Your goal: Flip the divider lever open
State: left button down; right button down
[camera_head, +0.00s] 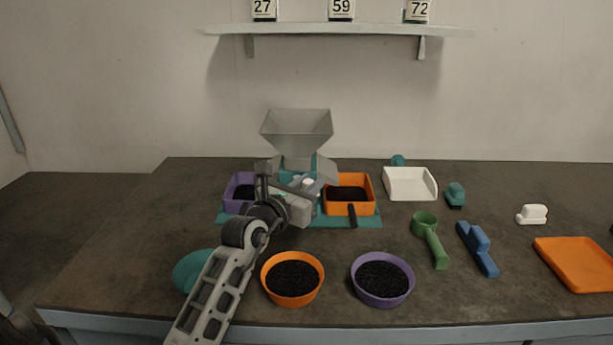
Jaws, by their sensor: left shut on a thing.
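The grey hopper (296,124) of the sieve shaker stands on a teal base at the back middle of the table. A purple bin (232,201) with dark grains sits under its left side, and an orange bin (365,205) with dark grains under its right. My left gripper (308,192) reaches to the front of the shaker, between the two bins. It is shut on the divider lever, which is mostly hidden behind the gripper; a small pale knob shows just above it. The lever's exact angle cannot be told. My right gripper is not in view.
An orange bowl (292,279) and a purple bowl (382,280), both with dark grains, stand at the front. A white dustpan (410,184), green scoop (430,240), blue brush (478,249) and orange tray (577,264) lie to the right. A teal bowl (190,270) is partly behind my arm.

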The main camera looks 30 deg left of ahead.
pick_arm(q)
jog(key=shift+a, duration=0.1)
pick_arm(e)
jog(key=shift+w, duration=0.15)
pick_arm(q)
jog(key=c, duration=1.3)
grip_release()
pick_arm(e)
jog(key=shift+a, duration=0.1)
pick_arm(q)
jog(key=s+b, duration=0.2)
jog(key=s, duration=1.3)
jog(key=shift+s, duration=0.45)
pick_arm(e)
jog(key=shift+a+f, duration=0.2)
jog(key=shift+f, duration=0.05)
